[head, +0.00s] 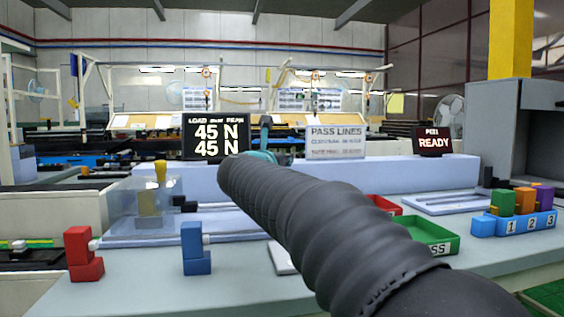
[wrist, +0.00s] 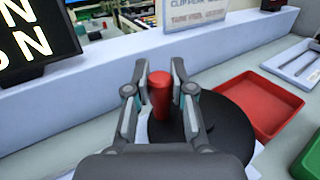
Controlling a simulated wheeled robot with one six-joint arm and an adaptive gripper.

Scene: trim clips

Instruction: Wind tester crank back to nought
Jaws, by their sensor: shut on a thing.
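In the wrist view my gripper (wrist: 162,90) has its two fingers closed around the upright red knob (wrist: 160,92) of the crank. The knob stands on the black round crank disc (wrist: 228,135), partly hidden by my gripper. The load display (head: 217,138) reads 45 N for load and 45 N for peak.
Red (head: 85,253) and blue (head: 196,248) clips stand at the front. A red tray (wrist: 258,103) and green tray (head: 433,240) lie right of the crank. A blue numbered rack (head: 527,222) holds clips at right.

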